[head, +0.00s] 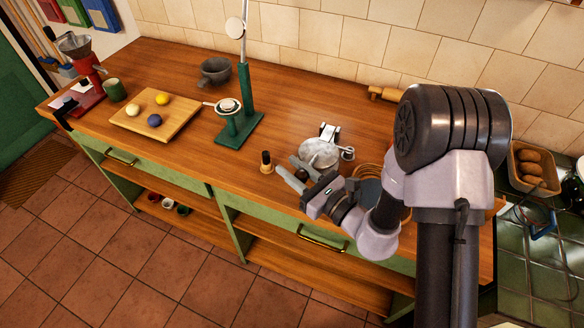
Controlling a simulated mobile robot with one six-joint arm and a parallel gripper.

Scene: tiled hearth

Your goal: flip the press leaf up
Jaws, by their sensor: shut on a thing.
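The press (320,153) is a round, pale metal plate press on the wooden counter, with a bracket at its back edge and a thin lever at its right. Its upper leaf looks low and nearly flat; its exact tilt cannot be told. My gripper (289,167) is at the press's front left edge, low over the counter.
A small wooden peg with a dark top (266,162) stands just left of my fingers. A green lever stand (243,105) is farther left, beside a board (155,115) with three balls. A rolling pin (384,93) lies behind. The counter's front edge is close.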

